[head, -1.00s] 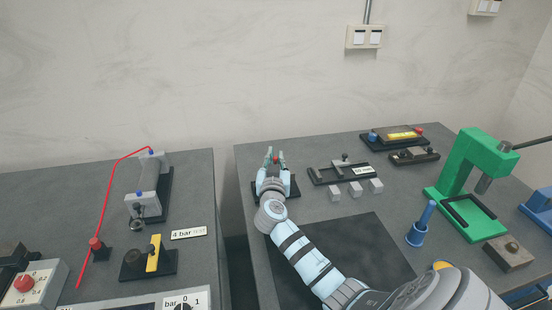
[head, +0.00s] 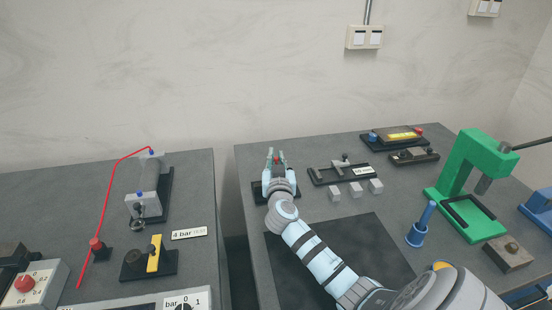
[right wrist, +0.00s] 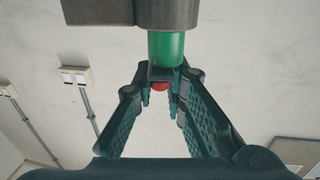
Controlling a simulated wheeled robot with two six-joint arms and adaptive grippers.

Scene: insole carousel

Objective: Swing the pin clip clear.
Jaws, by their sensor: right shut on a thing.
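My right gripper (head: 276,157) is at the far left part of the right table, over a dark fixture (head: 259,193). A red knob (head: 276,160) shows between its fingertips. In the right wrist view the gripper (right wrist: 160,95) has its tips closed in on the red knob (right wrist: 160,86), which I take to be part of the pin clip. A dark bracket (right wrist: 160,72) sits right at the knob, below a green cylinder (right wrist: 166,48). The fingers and bracket hide most of the clip. My left gripper is not in view.
A dark rail fixture (head: 342,170) with small pale blocks (head: 356,189) in front stands to the right. A green press (head: 470,180) and a blue peg (head: 421,226) are farther right. A gap separates the left table (head: 80,190). A dark mat (head: 370,265) lies in front.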

